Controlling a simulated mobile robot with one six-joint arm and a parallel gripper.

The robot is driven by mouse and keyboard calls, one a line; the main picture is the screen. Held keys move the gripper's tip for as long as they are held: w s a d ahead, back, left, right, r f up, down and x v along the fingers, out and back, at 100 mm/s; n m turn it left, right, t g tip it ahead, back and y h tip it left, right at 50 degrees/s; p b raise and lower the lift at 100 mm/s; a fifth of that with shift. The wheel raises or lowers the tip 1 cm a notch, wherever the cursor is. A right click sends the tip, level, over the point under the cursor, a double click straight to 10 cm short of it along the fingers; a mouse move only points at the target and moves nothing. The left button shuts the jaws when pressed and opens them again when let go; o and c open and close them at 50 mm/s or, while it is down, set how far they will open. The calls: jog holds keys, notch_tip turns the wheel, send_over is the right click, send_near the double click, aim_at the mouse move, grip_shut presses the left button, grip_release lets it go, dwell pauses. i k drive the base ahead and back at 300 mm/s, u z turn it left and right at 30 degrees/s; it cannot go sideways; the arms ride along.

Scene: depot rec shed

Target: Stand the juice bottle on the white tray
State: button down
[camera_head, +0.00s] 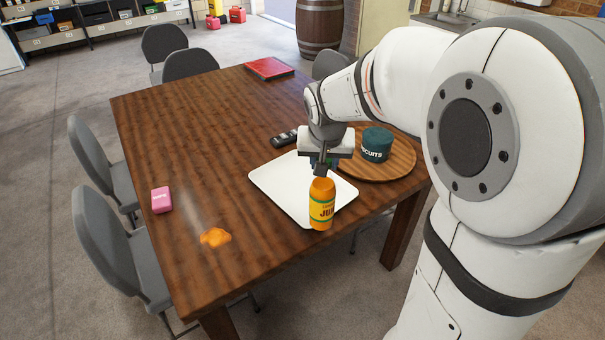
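The orange juice bottle (321,208), with a yellow and dark label, is upright under my gripper (320,173). My gripper points down, and its dark fingers meet the bottle's top, where the cap is hidden; they appear shut on it. The white tray (275,180) lies flat on the wooden table. The bottle overlaps the tray's front right edge in the picture, and its base shows past that edge. I cannot tell whether the base touches anything.
A round wooden board (400,165) with a dark green biscuit tin (376,145) is right of the tray. A black remote (284,138) lies behind it. A pink block (161,199) and an orange spill (215,237) are left. Chairs (105,245) flank the table.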

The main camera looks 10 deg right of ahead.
aim_at(301, 187)
jog(key=i, duration=0.85)
jog(key=u, duration=0.05)
